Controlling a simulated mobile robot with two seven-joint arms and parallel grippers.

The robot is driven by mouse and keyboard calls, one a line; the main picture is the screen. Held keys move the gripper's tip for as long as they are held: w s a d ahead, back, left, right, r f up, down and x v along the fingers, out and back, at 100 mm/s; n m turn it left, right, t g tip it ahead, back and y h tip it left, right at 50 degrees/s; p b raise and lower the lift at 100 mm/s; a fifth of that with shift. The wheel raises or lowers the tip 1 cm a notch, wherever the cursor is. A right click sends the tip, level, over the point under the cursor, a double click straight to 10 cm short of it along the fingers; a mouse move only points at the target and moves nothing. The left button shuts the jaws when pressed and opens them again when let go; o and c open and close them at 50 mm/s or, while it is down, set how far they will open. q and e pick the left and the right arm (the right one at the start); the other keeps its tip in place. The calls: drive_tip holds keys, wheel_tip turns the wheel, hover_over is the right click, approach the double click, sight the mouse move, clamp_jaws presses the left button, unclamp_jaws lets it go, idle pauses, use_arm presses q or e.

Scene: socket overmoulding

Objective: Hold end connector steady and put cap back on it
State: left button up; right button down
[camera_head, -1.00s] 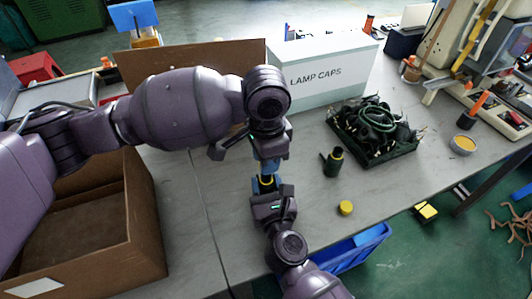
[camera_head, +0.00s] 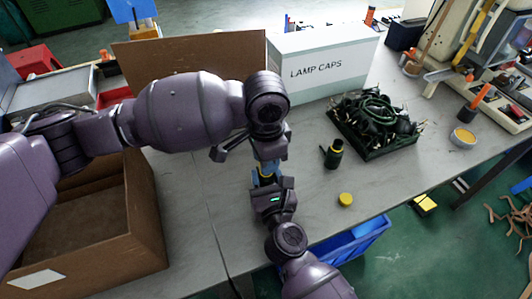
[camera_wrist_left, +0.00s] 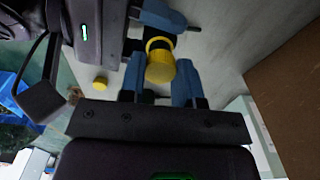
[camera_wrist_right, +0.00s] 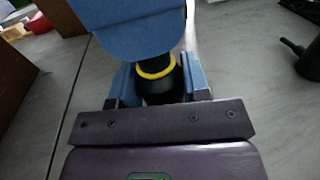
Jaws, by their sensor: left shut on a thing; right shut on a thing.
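My left gripper (camera_head: 268,166) is shut on a yellow cap (camera_wrist_left: 160,68), which sits between its blue fingers in the left wrist view. My right gripper (camera_head: 267,182) is shut on a dark end connector (camera_wrist_right: 160,90) with a yellow ring, seen between its blue fingers in the right wrist view. The two grippers are close together above the table. In the left wrist view the cap lines up with the connector's ringed end, very near it; I cannot tell whether it is seated. A left finger hides part of the connector in the right wrist view.
A tray of dark cables (camera_head: 375,152), a LAMP CAPS box (camera_head: 325,68) and an open cardboard box (camera_head: 140,245) surround the workspace. A blue bin (camera_head: 365,238) is by the table edge.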

use_arm(q)
drive_tip(key=shift+f, duration=0.7)
idle(0.6)
